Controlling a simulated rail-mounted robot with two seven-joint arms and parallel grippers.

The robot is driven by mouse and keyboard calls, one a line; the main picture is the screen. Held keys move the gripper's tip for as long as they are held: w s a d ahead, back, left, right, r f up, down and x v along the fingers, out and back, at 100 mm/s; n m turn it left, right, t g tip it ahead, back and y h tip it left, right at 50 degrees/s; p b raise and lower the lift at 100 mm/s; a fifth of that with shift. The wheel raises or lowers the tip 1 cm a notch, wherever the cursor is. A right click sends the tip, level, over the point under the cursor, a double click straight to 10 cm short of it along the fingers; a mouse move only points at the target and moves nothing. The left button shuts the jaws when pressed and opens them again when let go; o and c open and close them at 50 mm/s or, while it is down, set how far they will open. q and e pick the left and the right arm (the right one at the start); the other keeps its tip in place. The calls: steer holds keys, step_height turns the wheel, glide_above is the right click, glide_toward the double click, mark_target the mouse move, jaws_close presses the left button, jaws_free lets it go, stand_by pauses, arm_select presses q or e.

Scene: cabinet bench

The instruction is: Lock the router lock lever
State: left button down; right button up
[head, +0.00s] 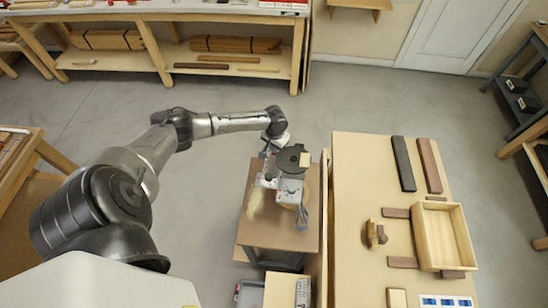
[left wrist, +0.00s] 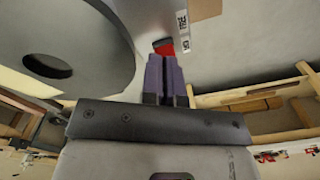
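The router (head: 291,188), with a dark round top and a grey body, stands on a small brown table. In the left wrist view its grey disc (left wrist: 95,30) with a dark hole fills the upper left. A small red lever end (left wrist: 164,47) shows beside a white label. My left gripper (left wrist: 167,62) points at the red lever, its two dark fingers close together and their tips at or very near it. I cannot tell whether they touch it. In the head view my left wrist reaches the router from behind, and the lever cannot be made out. My right gripper is not in view.
A long wooden bench (head: 350,240) stands right of the router table (head: 252,232), with an open wooden box (head: 462,236), dark bars and a wooden plane (head: 375,234). A shelf bench (head: 160,62) lines the back. Open grey floor lies left of the router table.

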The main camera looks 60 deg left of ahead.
arm_select(q)
steer(key=shift+w+a+f, duration=0.1)
steer(key=shift+a+f, duration=0.1)
steer(key=shift+f, duration=0.05)
steer(key=shift+d, duration=0.1)
steer(key=shift+r, duration=0.3)
steer(key=shift+d+r+p, duration=0.1)
steer(key=shift+r+p, duration=0.35)
steer(key=shift+p, duration=0.3)
steer(key=shift+s+d+r+p, duration=0.3)
steer(key=shift+r+p, duration=0.2)
steer(key=shift+p, duration=0.35)
steer(key=shift+r, duration=0.1)
step_height(320, 180, up, 7)
steer(key=p, duration=0.8)
